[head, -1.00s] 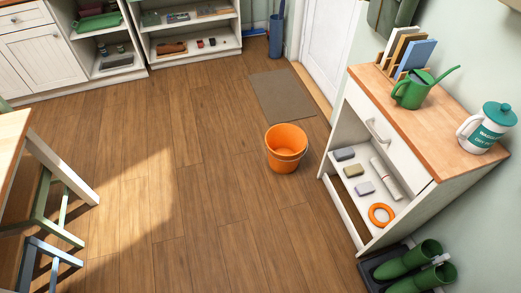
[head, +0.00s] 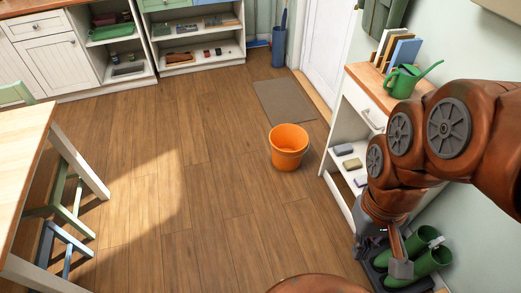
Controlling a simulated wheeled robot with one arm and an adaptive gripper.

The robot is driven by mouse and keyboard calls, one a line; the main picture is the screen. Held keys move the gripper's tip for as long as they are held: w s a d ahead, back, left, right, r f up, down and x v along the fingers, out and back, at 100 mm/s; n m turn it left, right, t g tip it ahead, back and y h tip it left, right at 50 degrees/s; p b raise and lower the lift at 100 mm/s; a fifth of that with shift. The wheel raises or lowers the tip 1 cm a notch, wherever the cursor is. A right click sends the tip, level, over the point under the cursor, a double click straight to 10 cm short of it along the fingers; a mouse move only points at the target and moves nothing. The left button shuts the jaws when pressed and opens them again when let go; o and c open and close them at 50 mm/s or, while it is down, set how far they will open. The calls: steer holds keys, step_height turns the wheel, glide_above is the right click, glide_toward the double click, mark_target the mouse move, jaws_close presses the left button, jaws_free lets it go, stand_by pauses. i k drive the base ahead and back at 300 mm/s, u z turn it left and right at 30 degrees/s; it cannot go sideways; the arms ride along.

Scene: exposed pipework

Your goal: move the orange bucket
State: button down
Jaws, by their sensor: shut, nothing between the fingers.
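The orange bucket (head: 288,150) stands upright on the wooden floor near the middle of the head view, left of the white shelf unit. Its open top shows, and it looks empty. My gripper (head: 383,257) hangs at the end of my orange-brown arm, at the lower right of the picture, in front of the boots. It is shut and holds nothing. It is well apart from the bucket, to its lower right. My arm hides part of the shelf unit.
The white shelf unit (head: 335,160) with a green watering can (head: 403,82) stands along the right wall. Green boots (head: 432,265) stand below it. A table (head: 25,150) and stools are at left. A mat (head: 283,100) lies behind the bucket. The middle floor is clear.

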mark_target(289, 142)
steer(key=i, duration=1.5)
steer(key=u, duration=1.35)
steer(key=i, duration=0.7)
steer(key=u, duration=0.8)
